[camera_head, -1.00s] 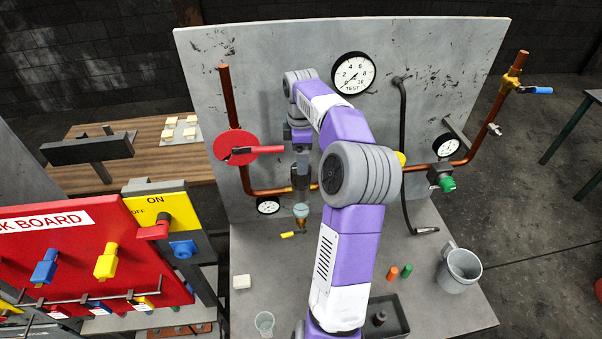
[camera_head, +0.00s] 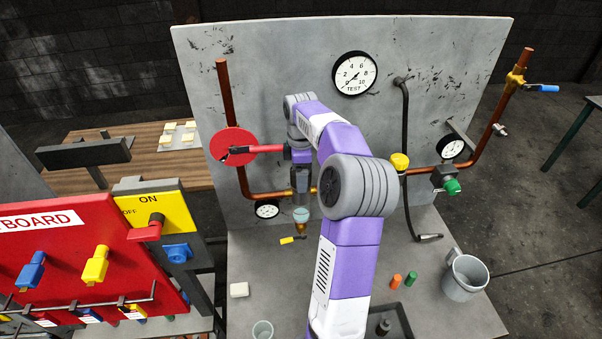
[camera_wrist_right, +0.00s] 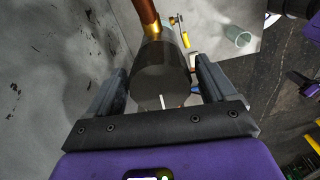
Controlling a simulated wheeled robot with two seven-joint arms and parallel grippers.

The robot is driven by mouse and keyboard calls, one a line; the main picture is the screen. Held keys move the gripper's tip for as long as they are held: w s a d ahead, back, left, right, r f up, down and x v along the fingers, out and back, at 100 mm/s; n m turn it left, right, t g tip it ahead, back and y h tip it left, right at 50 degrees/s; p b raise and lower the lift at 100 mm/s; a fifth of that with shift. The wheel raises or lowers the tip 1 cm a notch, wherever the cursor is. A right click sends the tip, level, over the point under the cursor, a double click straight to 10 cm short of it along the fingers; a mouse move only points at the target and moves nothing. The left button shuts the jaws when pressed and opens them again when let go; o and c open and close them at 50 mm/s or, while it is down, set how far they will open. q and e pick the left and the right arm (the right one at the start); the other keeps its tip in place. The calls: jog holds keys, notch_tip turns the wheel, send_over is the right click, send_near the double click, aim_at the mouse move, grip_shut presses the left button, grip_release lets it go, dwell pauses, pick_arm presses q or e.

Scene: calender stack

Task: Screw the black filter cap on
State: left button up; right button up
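The black filter cap (camera_head: 300,178) is a dark upright cylinder on the copper pipe line, above a pale glass bowl (camera_head: 301,215) with an amber lower end. My right gripper (camera_head: 300,158) is over it from above, at the end of the purple arm. In the right wrist view the cap (camera_wrist_right: 160,75) lies between the two fingers of my right gripper (camera_wrist_right: 162,75), with a thin white mark on it. The fingers stand close on both sides; whether they touch it is unclear. My left gripper is not in view.
A red disc valve with a handle (camera_head: 232,146) is just left of my gripper. The upright panel (camera_head: 280,80) stands close behind. A small gauge (camera_head: 267,209) sits below the pipe. A metal mug (camera_head: 464,278), orange and green plugs and a black tray (camera_head: 400,318) are on the bench.

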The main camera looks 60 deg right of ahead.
jog(key=c, duration=0.9)
jog(key=shift+m+p, duration=0.3)
jog(key=shift+m, duration=0.8)
jog(key=shift+r+m, duration=0.1)
jog(key=shift+m, duration=1)
jog(key=shift+p, duration=0.3)
jog(key=shift+m, duration=1.1)
